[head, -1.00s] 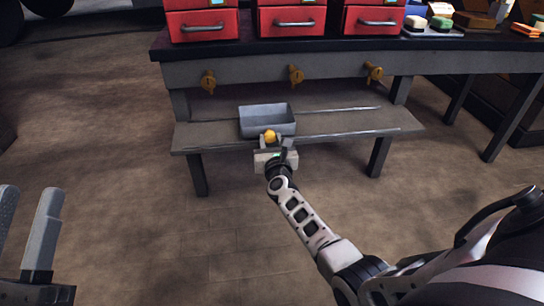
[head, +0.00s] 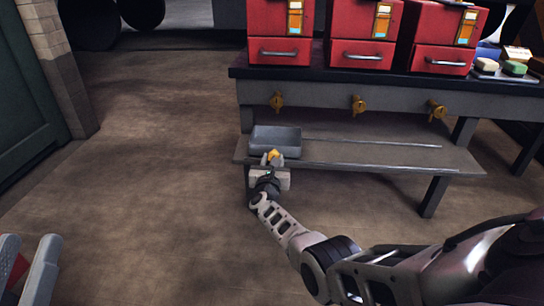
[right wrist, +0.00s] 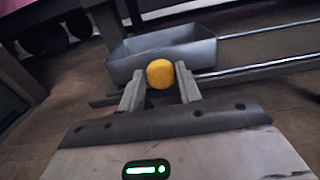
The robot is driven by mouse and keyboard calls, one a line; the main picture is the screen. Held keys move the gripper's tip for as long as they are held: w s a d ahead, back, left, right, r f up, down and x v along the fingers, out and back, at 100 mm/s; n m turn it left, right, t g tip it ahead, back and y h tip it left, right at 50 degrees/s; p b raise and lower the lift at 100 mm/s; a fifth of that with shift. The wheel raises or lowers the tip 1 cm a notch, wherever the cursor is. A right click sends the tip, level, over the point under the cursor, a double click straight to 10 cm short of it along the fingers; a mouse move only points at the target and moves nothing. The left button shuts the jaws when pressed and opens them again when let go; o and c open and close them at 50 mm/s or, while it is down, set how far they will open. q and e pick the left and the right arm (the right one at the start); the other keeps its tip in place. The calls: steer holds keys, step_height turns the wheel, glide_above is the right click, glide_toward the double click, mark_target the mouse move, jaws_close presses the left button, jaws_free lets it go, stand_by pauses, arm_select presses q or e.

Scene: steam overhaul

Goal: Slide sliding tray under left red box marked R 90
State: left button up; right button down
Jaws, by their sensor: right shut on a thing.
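The grey sliding tray (head: 288,149) sits at the left end of the rails on the low shelf. It lies below the left red box (head: 268,22) and the left brass tap; any R 90 marking is too small to read. My right gripper (head: 272,159) is shut on the yellow knob (right wrist: 160,74) at the front of the tray. In the right wrist view the tray (right wrist: 125,62) shows behind the knob, between and beyond the fingers. My left gripper (head: 27,264) is open and empty at the lower left, far from the shelf.
Two more red boxes (head: 350,22) (head: 425,25) stand to the right on the bench top. Brass taps (head: 277,101) hang along the bench front. The rails (head: 375,144) right of the tray are clear. Open floor lies left, before a green door (head: 25,90).

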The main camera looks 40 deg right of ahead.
steer(key=shift+w+a, duration=0.25)
steer(key=shift+a, duration=0.05)
steer(key=c, duration=1)
jaws_free()
steer(key=shift+d, duration=0.1)
